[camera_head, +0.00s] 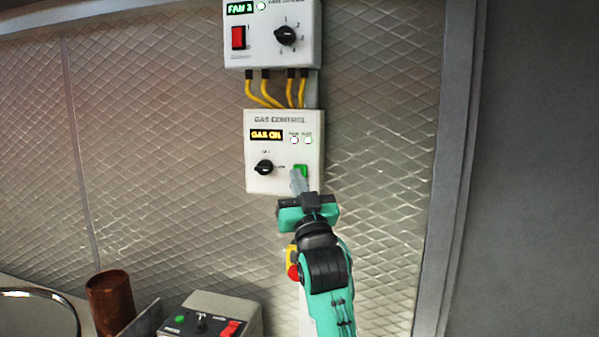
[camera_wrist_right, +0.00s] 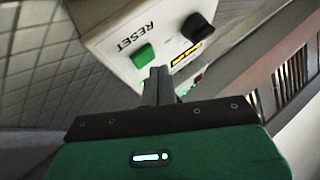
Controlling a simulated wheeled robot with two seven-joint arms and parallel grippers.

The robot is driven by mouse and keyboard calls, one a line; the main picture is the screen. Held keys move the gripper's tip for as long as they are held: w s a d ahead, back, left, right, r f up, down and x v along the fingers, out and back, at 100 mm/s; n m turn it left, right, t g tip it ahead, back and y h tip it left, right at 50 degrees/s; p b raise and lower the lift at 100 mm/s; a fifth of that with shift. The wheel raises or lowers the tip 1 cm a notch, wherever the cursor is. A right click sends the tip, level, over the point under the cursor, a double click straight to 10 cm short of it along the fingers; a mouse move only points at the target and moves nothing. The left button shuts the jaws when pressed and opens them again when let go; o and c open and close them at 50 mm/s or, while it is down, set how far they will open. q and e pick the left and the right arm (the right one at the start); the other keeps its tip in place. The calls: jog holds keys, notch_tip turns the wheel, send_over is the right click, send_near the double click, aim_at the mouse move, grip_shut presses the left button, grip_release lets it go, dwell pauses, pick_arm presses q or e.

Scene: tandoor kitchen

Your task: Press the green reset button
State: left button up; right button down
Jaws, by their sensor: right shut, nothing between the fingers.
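The green reset button (camera_head: 301,170) sits at the lower right of the white gas control box (camera_head: 257,184) on the wall. In the right wrist view the green button (camera_wrist_right: 143,55) shows beside the word RESET. My right gripper (camera_head: 297,178) is shut and empty, its fingers pointing at the box and overlapping the button's lower edge in the head view. In the right wrist view the fingertips (camera_wrist_right: 158,72) lie just beside the button; I cannot tell whether they touch the box. My left gripper is not in view.
A black knob (camera_head: 264,167) and a lit GAS ON display (camera_head: 266,135) are on the same box. Above, yellow cables (camera_head: 267,92) lead to a fan box (camera_head: 262,49). Below left stand a copper cup (camera_head: 110,300) and a grey switch box (camera_head: 215,310).

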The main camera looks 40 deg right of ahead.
jog(key=s+a, duration=0.1)
jog(key=a, duration=0.1)
jog(key=s+a, duration=0.2)
jog(key=shift+s, duration=0.1)
dwell(0.5)
jog(key=shift+d+f, duration=0.1)
dwell(0.6)
